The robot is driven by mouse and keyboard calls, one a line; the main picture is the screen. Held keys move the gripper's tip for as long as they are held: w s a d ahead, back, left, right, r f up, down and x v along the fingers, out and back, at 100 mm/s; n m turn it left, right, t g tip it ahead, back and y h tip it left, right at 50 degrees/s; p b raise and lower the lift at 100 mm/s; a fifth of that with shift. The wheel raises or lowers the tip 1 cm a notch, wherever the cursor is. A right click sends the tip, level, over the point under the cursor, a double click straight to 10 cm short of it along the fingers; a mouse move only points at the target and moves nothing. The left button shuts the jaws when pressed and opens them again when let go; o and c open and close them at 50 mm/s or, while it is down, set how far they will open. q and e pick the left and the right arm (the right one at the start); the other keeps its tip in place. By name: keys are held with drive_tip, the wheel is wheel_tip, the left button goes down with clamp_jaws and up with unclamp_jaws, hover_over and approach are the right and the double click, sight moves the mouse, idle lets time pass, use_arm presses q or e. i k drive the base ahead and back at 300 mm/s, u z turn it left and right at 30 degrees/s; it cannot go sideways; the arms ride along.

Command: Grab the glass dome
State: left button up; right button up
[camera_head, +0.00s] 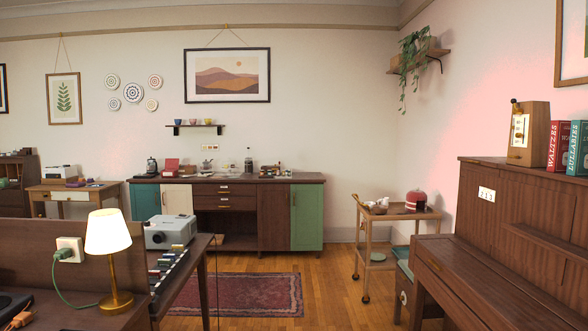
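I cannot clearly make out a glass dome. A small clear, glassy item (249,162) stands upright on the wooden sideboard (228,178) against the far wall; it is too small to tell whether it is a dome or a bottle. A dark rounded item (152,166) stands at the sideboard's left end, also too small to identify. Neither of my grippers is in view.
A wheeled trolley (400,214) carries a red rounded item (416,199). A brown upright piano (500,270) fills the right. A lamp (108,245) and a grey projector (171,232) stand front left. Wooden floor (335,280) is open between, with a rug (245,295).

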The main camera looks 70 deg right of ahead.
sight(229, 164)
drive_tip(key=z, duration=1.2)
drive_tip(key=i, duration=0.65)
drive_tip(key=z, duration=1.15)
drive_tip(key=i, duration=2.25)
drive_tip(key=z, duration=0.5)
drive_tip(key=i, duration=2.4)
drive_tip(key=u, duration=0.8)
drive_tip(key=i, duration=2.05)
drive_tip(key=u, duration=0.65)
